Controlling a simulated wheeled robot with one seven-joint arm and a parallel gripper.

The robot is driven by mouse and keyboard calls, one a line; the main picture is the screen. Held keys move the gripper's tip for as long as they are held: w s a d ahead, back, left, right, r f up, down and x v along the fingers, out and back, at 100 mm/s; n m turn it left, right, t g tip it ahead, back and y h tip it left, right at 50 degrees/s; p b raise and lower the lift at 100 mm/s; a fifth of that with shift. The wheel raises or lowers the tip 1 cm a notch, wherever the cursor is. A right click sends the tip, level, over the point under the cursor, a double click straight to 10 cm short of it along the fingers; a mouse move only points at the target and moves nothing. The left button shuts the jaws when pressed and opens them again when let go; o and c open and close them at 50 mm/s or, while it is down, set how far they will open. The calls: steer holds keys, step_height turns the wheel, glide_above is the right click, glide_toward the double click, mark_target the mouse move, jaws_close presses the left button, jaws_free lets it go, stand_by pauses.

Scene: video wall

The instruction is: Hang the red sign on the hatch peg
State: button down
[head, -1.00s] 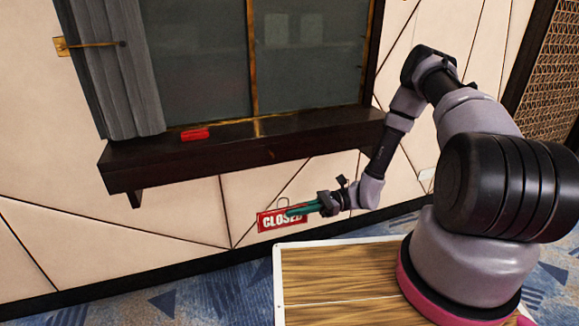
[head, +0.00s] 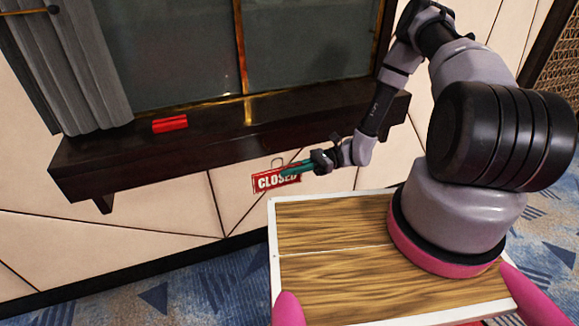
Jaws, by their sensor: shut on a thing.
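The red sign (head: 270,181) with white "CLOSED" lettering hangs from my gripper, just below the dark window ledge. A thin wire loop rises from its top edge, in front of the ledge's lower face. My gripper (head: 296,168) has teal fingers shut on the sign near its upper right, covering part of the lettering.
The dark ledge (head: 150,153) juts out under the window, with a red object (head: 170,124) on it. A grey curtain (head: 85,70) hangs at the left. The pale panelled wall below the ledge is bare. Patterned carpet (head: 160,285) is free at the lower left.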

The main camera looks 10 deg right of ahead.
steer(key=shift+w+a+f, duration=0.1)
steer(key=shift+w+a, duration=0.15)
steer(key=shift+w, duration=0.65)
steer(key=shift+w+a+f, duration=0.1)
steer(key=shift+w+a, duration=0.15)
steer(key=shift+w, duration=0.6)
steer(key=shift+w+a, duration=0.25)
steer(key=shift+w, duration=0.65)
steer(key=shift+d, duration=0.1)
steer(key=shift+w, duration=0.25)
steer(key=shift+w+a, duration=0.25)
steer(key=shift+w, duration=0.45)
steer(key=shift+w+a, duration=0.25)
steer(key=shift+w, duration=0.45)
steer(key=shift+w+a+f, duration=0.1)
steer(key=shift+w+f, duration=0.2)
steer(key=shift+f, duration=0.1)
steer(key=shift+a, duration=0.15)
